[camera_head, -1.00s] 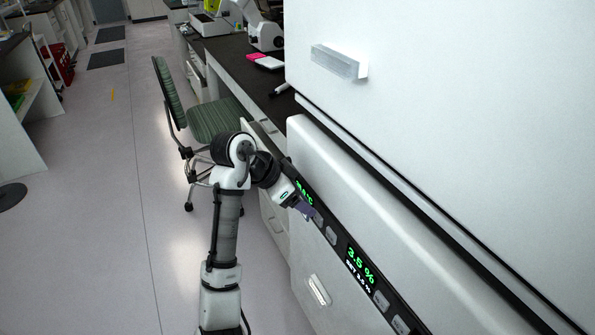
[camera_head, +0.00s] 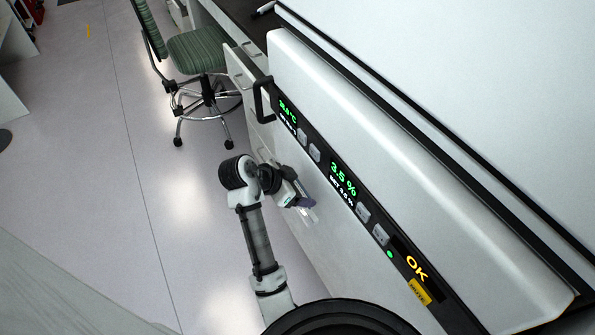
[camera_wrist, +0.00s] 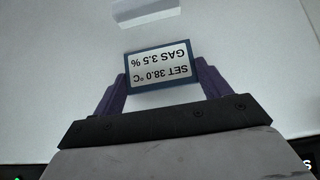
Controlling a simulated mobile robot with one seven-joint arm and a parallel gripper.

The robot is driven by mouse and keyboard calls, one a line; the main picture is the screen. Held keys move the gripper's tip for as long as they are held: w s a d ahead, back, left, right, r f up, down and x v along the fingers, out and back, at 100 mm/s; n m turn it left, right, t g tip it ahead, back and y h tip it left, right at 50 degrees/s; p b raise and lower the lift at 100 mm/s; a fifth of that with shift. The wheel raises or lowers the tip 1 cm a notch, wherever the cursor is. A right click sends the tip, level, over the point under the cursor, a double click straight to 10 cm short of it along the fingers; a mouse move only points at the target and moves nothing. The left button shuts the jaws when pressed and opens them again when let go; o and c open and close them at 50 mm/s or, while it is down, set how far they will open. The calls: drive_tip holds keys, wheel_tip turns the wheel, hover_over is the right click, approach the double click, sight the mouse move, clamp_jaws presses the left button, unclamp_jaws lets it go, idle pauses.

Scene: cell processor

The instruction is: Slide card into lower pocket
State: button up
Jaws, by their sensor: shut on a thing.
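A small white card with a blue border (camera_wrist: 158,68) reads "SET 38.0 °C" and "GAS 3.5 %", upside down in the wrist view. My gripper (camera_wrist: 160,78) is shut on it, with a purple finger at each side edge. In the head view my gripper (camera_head: 304,203) is at the white front panel, below the display strip. A pale, clear pocket (camera_wrist: 146,12) is ahead of the card at the top of the wrist view, with a gap between them. In the head view the pocket (camera_head: 310,215) is partly hidden by my gripper, and the card is hard to make out.
A black display strip (camera_head: 343,180) with raised buttons runs along the unit above my gripper. A black handle (camera_head: 263,100) sticks out at its left end. A green chair (camera_head: 195,50) stands behind, left. The floor (camera_head: 150,200) left of my arm is clear.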

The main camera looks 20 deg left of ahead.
drive_tip(key=shift+s+d+f, duration=0.15)
drive_tip(key=shift+d+f, duration=0.05)
drive_tip(key=shift+f, duration=0.2)
drive_tip(key=shift+f+b, duration=1.3)
drive_tip(key=shift+f, duration=0.85)
drive_tip(key=shift+f+b, duration=0.4)
drive_tip(key=shift+f, duration=0.3)
drive_tip(key=shift+f+b, duration=0.45)
drive_tip(key=shift+f, duration=0.25)
drive_tip(key=o, duration=1.6)
drive_tip(key=shift+c, duration=0.2)
